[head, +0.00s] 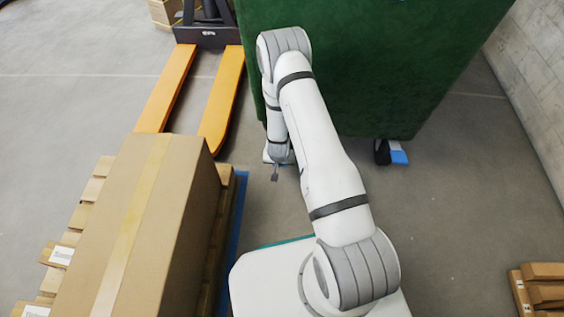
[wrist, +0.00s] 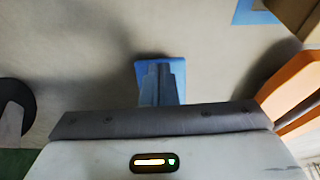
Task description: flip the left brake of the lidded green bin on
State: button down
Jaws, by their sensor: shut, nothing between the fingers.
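The green bin (head: 390,60) stands at the top of the head view; its lid is not in view. The right blue brake (head: 398,154) sits beside a dark caster, clear of my arm.
A pallet jack with orange forks (head: 165,88) stands left of the bin. A large carton (head: 135,205) on a wooden pallet (head: 85,210) fills the lower left. A concrete wall (head: 530,80) is at right. Open floor (head: 460,190) lies right of my arm.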

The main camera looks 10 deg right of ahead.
jog(key=s+a+r+p, duration=0.2)
jog(key=s+r+p, duration=0.4)
jog(key=r, duration=0.5)
jog(key=shift+s+a, duration=0.25)
jog(key=shift+s, duration=0.7)
